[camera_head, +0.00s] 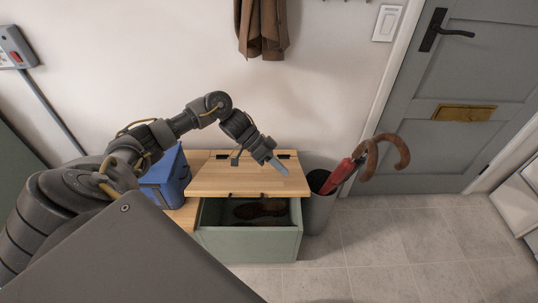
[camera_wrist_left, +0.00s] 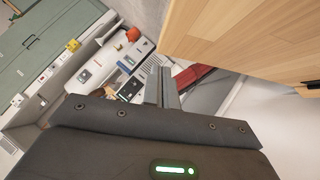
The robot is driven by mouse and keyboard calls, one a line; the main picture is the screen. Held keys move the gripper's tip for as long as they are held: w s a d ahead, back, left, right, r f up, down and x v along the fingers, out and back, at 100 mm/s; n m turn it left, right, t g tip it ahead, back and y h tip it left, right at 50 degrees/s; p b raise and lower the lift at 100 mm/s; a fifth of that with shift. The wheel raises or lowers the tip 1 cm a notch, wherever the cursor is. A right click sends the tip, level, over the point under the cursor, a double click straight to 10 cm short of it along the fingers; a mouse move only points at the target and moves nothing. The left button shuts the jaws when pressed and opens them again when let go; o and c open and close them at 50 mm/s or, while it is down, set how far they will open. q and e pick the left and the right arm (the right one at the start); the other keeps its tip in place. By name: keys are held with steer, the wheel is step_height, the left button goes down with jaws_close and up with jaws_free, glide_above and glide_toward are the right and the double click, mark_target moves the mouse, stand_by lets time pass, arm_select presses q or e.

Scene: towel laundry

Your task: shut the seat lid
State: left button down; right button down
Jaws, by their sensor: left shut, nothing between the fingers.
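The seat lid (camera_head: 240,176) is a light wood panel hinged at the back of a green bench box (camera_head: 248,243). It stands partly open, its front edge raised, and the inside of the box shows below it. My left gripper (camera_head: 278,166) is shut and empty, in front of the lid's right part in the head view. In the left wrist view, the lid (camera_wrist_left: 250,38) fills the upper right, beside the shut fingertips (camera_wrist_left: 161,72); I cannot tell whether they touch. My right gripper is not in view.
Brown shoes (camera_head: 255,211) lie in the box. A blue bin (camera_head: 166,183) stands on the bench's left part. A grey stand (camera_head: 317,212) with a red umbrella (camera_head: 338,177) is close on the right. Brown clothing (camera_head: 262,28) hangs above. The tiled floor (camera_head: 400,245) at right is clear.

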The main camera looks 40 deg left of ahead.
mark_target(291, 190)
arm_select(q)
steer(key=f, duration=0.1)
steer(key=d+f, duration=0.1)
steer(key=s+f, duration=0.1)
steer(key=shift+s+d, duration=0.1)
steer(key=shift+d, duration=0.15)
steer(key=shift+s+d+f, duration=0.15)
steer(key=shift+f, duration=0.3)
